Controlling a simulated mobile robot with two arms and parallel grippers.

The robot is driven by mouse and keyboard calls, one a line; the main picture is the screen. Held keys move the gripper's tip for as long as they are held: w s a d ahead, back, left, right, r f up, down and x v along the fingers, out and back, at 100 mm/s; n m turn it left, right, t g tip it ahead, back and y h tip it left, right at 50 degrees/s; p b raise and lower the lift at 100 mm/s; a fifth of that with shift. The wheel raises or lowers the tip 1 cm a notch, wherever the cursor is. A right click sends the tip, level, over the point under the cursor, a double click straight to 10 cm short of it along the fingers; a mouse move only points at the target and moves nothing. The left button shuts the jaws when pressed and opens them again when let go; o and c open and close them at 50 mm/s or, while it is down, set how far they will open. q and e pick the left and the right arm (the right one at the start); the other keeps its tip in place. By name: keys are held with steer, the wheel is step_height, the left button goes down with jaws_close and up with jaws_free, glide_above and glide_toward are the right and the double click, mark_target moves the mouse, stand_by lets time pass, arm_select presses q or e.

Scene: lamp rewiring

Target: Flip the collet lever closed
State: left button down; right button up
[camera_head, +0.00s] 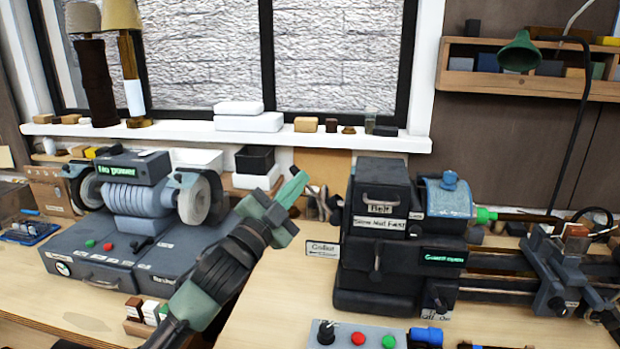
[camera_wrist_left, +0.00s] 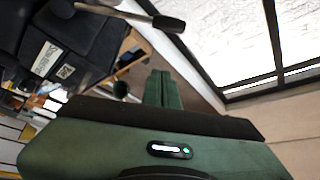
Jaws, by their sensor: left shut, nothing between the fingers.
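The dark lathe headstock (camera_head: 385,215) stands right of centre on the bench. A white sign that seems to read "Collet" (camera_head: 322,249) is at its left side. In the left wrist view a lever with a pale metal rod and a black grip (camera_wrist_left: 168,23) reaches out from the dark machine (camera_wrist_left: 72,35); it looks like the collet lever. My left gripper (camera_head: 298,181) is shut and empty, in the air left of the headstock. Its green fingers (camera_wrist_left: 164,78) show below the lever grip in the wrist view, apart from it in the picture. My right gripper is not in view.
A bench grinder (camera_head: 140,195) stands to the left, partly behind my left arm. A control box with red and green buttons (camera_head: 358,338) is at the front. The lathe bed and carriage (camera_head: 565,270) extend right. Bare wood (camera_head: 270,310) shows left of the headstock.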

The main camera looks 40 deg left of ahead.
arm_select(q)
steer(key=v, duration=0.3)
steer(key=b+v, duration=0.1)
steer(key=shift+s+a+f, duration=0.2)
steer(key=shift+s+a, duration=0.1)
steer(key=shift+a, duration=0.05)
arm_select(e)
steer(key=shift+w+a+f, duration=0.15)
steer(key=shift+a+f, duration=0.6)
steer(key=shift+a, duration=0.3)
arm_select(q)
steer(key=shift+d, duration=0.1)
